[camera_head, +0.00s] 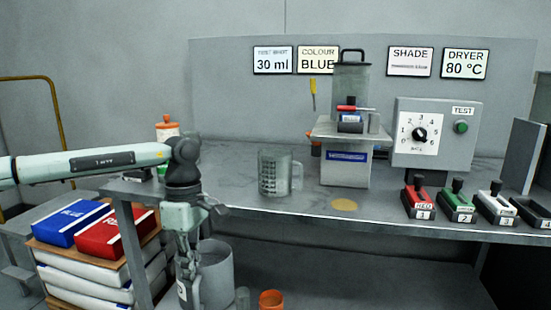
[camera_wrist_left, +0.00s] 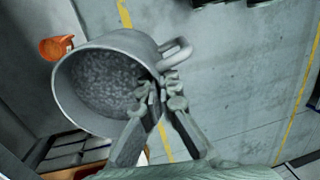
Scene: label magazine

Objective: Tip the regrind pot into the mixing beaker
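The regrind pot is a grey metal pot (camera_head: 218,272) with a side handle. It stands roughly upright, low in front of the bench. In the left wrist view the pot (camera_wrist_left: 128,42) shows grey granules inside. My left gripper (camera_head: 188,262) points down at the pot's side. In the left wrist view its fingers (camera_wrist_left: 160,97) are close together at the pot wall beside the handle, seemingly shut on it; the contact is partly hidden. The mixing beaker (camera_head: 268,176), clear with markings and a handle, stands on the bench, above and right of the pot. My right gripper is not in view.
The bench edge (camera_head: 310,213) lies between pot and beaker heights. A weighing stand (camera_head: 345,168) is right of the beaker. An orange cup (camera_head: 271,299) is near the pot. Stacked bags (camera_head: 75,268) stand at left. Several numbered, coloured holders line the bench's right.

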